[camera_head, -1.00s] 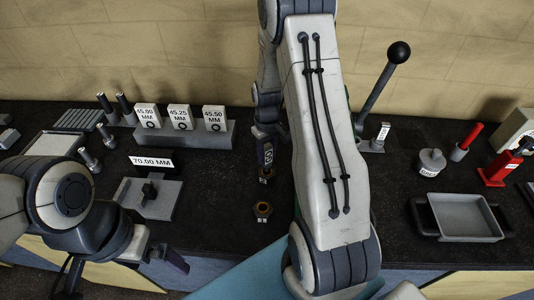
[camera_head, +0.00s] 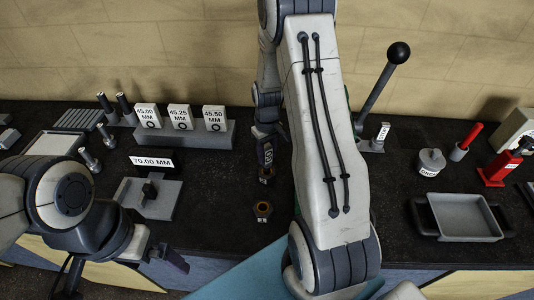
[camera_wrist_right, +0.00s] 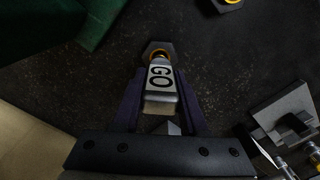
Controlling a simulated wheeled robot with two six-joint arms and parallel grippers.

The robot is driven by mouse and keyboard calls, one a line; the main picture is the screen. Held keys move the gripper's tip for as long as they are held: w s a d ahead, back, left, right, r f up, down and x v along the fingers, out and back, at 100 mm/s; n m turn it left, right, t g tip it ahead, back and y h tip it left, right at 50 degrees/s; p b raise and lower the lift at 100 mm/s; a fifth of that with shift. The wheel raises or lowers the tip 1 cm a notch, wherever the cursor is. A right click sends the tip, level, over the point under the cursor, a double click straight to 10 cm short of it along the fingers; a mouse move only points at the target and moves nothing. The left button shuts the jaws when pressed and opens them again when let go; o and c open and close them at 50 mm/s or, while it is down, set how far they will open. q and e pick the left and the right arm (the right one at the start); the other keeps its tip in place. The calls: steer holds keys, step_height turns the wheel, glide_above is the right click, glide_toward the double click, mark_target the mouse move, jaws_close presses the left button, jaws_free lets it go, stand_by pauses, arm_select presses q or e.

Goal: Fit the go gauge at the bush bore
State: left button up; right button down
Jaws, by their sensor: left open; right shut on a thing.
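My right gripper (camera_head: 265,152) is shut on the go gauge (camera_wrist_right: 161,76), a light block marked GO, and holds it over the dark bench. In the right wrist view, the gauge's far end meets a dark hexagonal bush (camera_wrist_right: 153,47) with a brass-coloured ring, partly hidden behind it. In the head view, this bush (camera_head: 265,180) lies just below the gripper. How far the gauge is inside the bore cannot be told. A second bush (camera_head: 263,210) lies nearer the front edge and shows at the right wrist view's top. My left gripper (camera_head: 122,268) is open and empty at the front left.
A 70.00 MM sign (camera_head: 151,161) stands behind a grey fixture (camera_head: 160,205). A grey tray (camera_head: 465,218) and a red jack (camera_head: 497,173) are at right. My right arm hides the middle.

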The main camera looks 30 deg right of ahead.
mark_target(267, 146)
steer(key=shift+f+b, duration=1.35)
steer(key=shift+f, duration=0.5)
steer(key=shift+c, duration=1.8)
jaws_free()
step_height(267, 146, up, 9)
steer(key=shift+r+b, duration=0.1)
steer(key=shift+b, duration=1.15)
steer(key=shift+r, duration=0.7)
steer(key=shift+a, duration=0.1)
